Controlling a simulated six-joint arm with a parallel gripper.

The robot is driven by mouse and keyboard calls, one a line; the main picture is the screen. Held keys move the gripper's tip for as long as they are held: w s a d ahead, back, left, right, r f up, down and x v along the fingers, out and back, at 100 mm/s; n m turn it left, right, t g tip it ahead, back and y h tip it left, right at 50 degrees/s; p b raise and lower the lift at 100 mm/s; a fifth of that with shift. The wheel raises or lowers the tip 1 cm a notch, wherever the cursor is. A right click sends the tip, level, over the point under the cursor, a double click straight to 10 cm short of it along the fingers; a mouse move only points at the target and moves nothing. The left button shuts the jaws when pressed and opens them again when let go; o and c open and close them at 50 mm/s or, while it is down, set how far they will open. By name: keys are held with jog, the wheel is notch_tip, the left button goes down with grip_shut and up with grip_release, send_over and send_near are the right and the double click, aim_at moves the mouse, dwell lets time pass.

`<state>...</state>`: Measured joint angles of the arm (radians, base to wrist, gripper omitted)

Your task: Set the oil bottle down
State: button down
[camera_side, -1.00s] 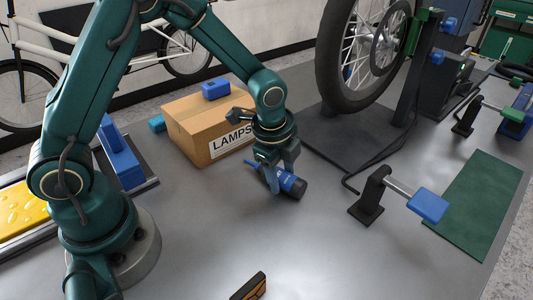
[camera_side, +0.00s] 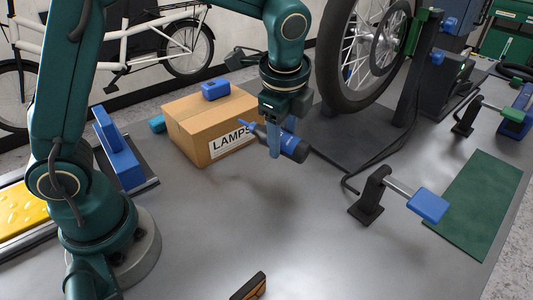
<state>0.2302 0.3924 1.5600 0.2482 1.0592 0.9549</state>
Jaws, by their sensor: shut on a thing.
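The oil bottle (camera_side: 293,147) is blue with a dark end and a thin blue nozzle pointing left. It is tilted close to lying on its side. My gripper (camera_side: 274,150) points down and is shut on the bottle around its middle. The bottle is held above the grey bench, in front of the cardboard box and left of the wheel stand's base. The far finger is partly hidden behind the bottle and near finger.
A wheel (camera_side: 365,50) stands at the right back. A pedal crank (camera_side: 372,195) and green mat (camera_side: 480,205) lie right.

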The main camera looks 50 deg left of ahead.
jog(key=s+d+r+n+g+h, duration=0.1)
jog(key=s+d+n+g+h, duration=0.85)
jog(key=n, duration=1.45)
jog(key=w+a+r+n+t+h, duration=0.1)
jog(key=w+a+n+t+h, duration=0.2)
jog(key=w+n+t+h, duration=0.6)
jog(key=shift+n+t+h, duration=0.55)
jog(key=shift+n+h, duration=0.1)
jog(key=shift+n, duration=0.15)
jog(key=s+d+f, duration=0.1)
jog(key=d+f, duration=0.1)
jog(key=d, duration=0.1)
jog(key=s+d+f, duration=0.2)
jog(key=d, duration=0.2)
jog(key=s+d+f, duration=0.1)
jog(key=d+f, duration=0.2)
jog(key=d, duration=0.1)
jog(key=shift+s+d, duration=0.2)
jog(key=shift+d, duration=0.05)
jog(key=shift+f, duration=1.85)
